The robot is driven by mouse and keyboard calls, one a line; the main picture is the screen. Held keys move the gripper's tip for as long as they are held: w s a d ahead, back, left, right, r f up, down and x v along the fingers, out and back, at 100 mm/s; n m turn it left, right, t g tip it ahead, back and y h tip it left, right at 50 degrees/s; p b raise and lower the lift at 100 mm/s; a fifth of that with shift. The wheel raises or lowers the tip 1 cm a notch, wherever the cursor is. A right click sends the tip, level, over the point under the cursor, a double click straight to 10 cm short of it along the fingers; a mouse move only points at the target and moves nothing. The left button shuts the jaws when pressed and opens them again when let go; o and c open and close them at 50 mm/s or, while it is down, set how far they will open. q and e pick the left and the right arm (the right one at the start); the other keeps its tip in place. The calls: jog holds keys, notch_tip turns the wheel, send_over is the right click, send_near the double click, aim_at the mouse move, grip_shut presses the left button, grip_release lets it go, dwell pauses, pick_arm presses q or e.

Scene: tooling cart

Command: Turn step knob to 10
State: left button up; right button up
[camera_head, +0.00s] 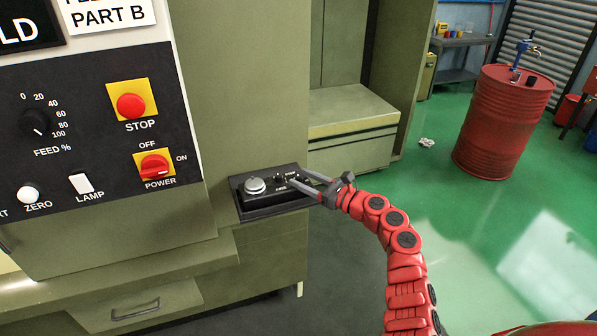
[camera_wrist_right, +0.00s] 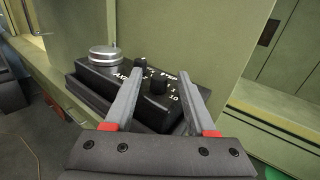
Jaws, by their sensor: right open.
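The step knob (camera_wrist_right: 158,84) is a small black knob on a black control box (camera_wrist_right: 90,83). In the right wrist view the label STEP and the numbers 1 and 10 show beside it. I cannot make out its pointer setting. My right gripper (camera_wrist_right: 162,68) is open, with one finger on each side of the step knob; I see gaps and cannot tell contact. In the head view the right gripper (camera_head: 297,176) reaches over the right end of the box (camera_head: 256,212). My left gripper is not in view.
On the same box are a second small black knob (camera_wrist_right: 141,64) and a silver round dial (camera_wrist_right: 104,55). The machine panel (camera_head: 90,125) with a red stop button (camera_head: 130,106) and power switch (camera_head: 155,165) stands left. A red barrel (camera_head: 503,120) stands far right on open green floor.

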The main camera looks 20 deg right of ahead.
jog(key=shift+x, duration=1.05)
jog(key=shift+s+f, duration=0.1)
jog(key=shift+c, duration=0.2)
grip_shut()
